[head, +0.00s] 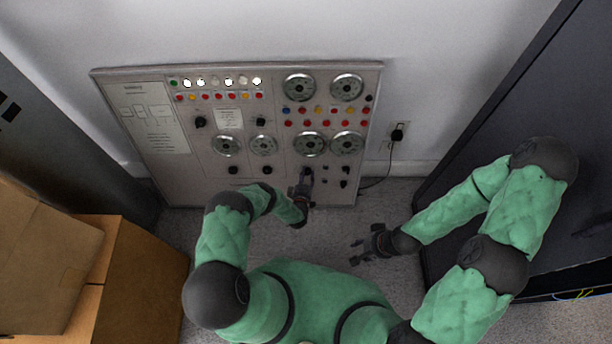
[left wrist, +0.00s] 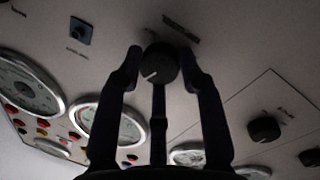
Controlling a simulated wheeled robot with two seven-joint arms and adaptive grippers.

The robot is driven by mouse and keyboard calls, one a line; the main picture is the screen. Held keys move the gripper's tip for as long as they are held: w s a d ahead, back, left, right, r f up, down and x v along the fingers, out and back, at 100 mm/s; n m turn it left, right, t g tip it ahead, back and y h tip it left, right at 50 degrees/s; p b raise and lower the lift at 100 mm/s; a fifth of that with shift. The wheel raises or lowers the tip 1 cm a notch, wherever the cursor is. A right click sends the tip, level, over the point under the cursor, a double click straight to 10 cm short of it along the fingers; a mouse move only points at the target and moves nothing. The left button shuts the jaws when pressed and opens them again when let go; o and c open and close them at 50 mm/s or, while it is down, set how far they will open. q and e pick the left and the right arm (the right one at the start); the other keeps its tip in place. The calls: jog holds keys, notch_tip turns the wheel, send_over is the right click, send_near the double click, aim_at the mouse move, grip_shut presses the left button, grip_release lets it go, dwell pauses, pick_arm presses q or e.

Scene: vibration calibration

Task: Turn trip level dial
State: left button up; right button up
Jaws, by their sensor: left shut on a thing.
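A grey control panel (head: 235,182) leans against the wall, with gauges, lamps and black dials. My left gripper (head: 306,178) is at the panel's lower part, below the right pair of gauges. In the left wrist view, a round black dial (left wrist: 160,64) with a pale pointer mark sits between the fingertips of my left gripper (left wrist: 162,68). The fingers are shut on this dial, and its label is too blurred to read. In the head view my left gripper largely hides it. My right gripper (head: 360,251) is open and empty above the floor, away from the panel.
Cardboard boxes (head: 135,285) stand at the lower left. A dark cabinet (head: 545,85) stands at the right. A black plug and cable (head: 397,134) are at the wall outlet right of the panel. Other black dials (left wrist: 264,129) are near the gripped one.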

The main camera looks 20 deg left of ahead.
pick_arm(q)
jog(key=shift+s+d+f+n+t, duration=0.1)
jog(key=shift+n+t, duration=0.1)
jog(key=shift+n, duration=1.3)
jog(key=shift+f+n+t, duration=0.1)
jog(key=shift+n+t, duration=0.1)
jog(key=shift+n, duration=1.3)
jog(key=o, duration=1.1)
jog(key=s, duration=0.4)
jog(key=s+d+r, duration=0.1)
jog(key=s, duration=0.6)
jog(key=shift+s+d+r, duration=0.3)
jog(key=shift+s, duration=0.1)
jog(key=shift+w, duration=0.1)
